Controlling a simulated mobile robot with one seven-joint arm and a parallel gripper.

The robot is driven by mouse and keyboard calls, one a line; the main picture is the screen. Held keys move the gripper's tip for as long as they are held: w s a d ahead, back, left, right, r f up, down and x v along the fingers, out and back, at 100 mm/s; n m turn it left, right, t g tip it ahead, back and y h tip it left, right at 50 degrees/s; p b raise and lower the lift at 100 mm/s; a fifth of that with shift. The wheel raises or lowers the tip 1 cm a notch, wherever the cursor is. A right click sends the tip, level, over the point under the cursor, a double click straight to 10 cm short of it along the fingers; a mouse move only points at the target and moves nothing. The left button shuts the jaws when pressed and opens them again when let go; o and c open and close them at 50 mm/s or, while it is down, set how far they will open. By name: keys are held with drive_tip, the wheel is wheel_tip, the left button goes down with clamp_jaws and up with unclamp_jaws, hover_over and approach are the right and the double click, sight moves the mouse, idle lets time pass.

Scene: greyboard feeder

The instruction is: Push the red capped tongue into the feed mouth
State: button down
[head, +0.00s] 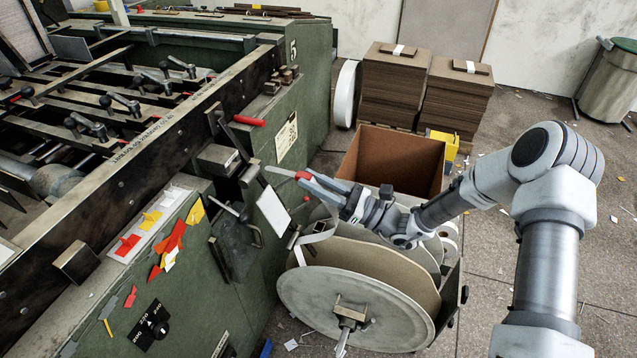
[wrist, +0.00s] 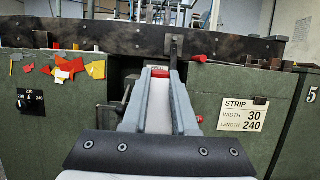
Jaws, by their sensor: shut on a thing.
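My gripper (head: 312,181) reaches left toward the green machine, its fingers shut on the red capped tongue. The red cap (head: 303,176) shows at the fingertips, with a thin pale part pointing toward the machine. In the wrist view the red cap (wrist: 159,73) lies between the far ends of the two grey fingers, and a pale band runs back between them. The feed mouth's opening is hidden behind the cap and fingers. In the head view the tongue's tip is apart from the grey block (head: 218,159) on the machine.
A large reel (head: 355,310) stands below my arm, with a white strip (head: 319,234) looping at its top. An open brown box (head: 390,160) stands behind it. A white card (head: 272,213) and a red handle (head: 248,121) are on the machine side.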

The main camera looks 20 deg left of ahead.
sight(254, 173)
drive_tip(key=shift+w+a+f+b, duration=0.25)
drive_tip(key=shift+a+b, duration=0.4)
drive_tip(key=shift+a, duration=1.55)
drive_tip(key=shift+w+a+f+b, duration=0.1)
drive_tip(key=shift+a+f+b, duration=0.4)
drive_tip(key=shift+a, duration=1.65)
drive_tip(key=shift+w+a+f+b, duration=0.15)
drive_tip(key=shift+a+b, duration=0.65)
drive_tip(key=shift+a, duration=1.4)
drive_tip(key=shift+w+a+r, duration=0.1)
drive_tip(key=shift+a, duration=0.65)
drive_tip(key=c, duration=0.6)
unclamp_jaws()
drive_tip(key=p+v, duration=0.2)
drive_tip(key=v, duration=1.5)
drive_tip(key=shift+d, duration=0.25)
